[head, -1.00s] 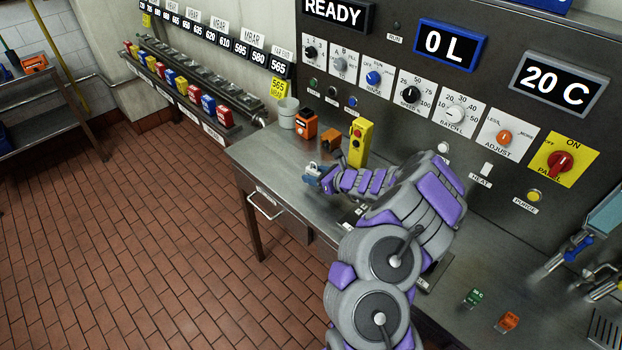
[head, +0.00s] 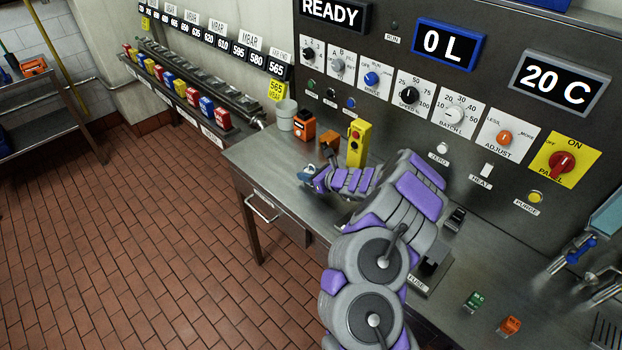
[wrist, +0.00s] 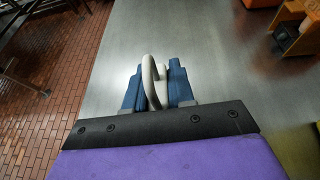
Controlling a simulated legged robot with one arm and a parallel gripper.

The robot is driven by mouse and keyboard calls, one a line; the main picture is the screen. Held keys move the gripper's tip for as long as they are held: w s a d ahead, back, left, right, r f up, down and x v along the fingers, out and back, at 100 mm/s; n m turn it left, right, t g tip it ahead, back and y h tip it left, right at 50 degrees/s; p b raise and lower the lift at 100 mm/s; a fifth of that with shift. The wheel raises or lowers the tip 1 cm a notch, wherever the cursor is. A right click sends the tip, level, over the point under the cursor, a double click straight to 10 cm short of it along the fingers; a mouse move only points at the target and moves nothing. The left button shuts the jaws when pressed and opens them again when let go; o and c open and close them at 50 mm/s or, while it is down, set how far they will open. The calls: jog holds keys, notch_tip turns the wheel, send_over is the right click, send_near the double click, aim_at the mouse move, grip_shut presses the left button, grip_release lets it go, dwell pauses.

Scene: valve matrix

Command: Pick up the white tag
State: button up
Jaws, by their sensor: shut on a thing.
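My gripper (wrist: 155,92) is shut, its two blue fingers around a pale, whitish looped piece, which I take to be the white tag (wrist: 149,70). The loop stands up between the fingers and curves over; its lower part is hidden between them. In the head view my gripper (head: 311,175) is over the front left part of the steel counter (head: 268,157). The held piece is too small to make out clearly there.
A yellow button box (head: 357,143), an orange-and-black block (head: 304,126) and a pale cup (head: 286,115) stand at the counter's back. A drawer handle (head: 262,208) juts from the front. Green (head: 474,300) and orange (head: 510,325) tagged pieces lie at right.

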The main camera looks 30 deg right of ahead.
jog(key=shift+d+f, duration=0.1)
jog(key=shift+d, duration=0.2)
grip_shut()
jog(key=shift+a, duration=0.1)
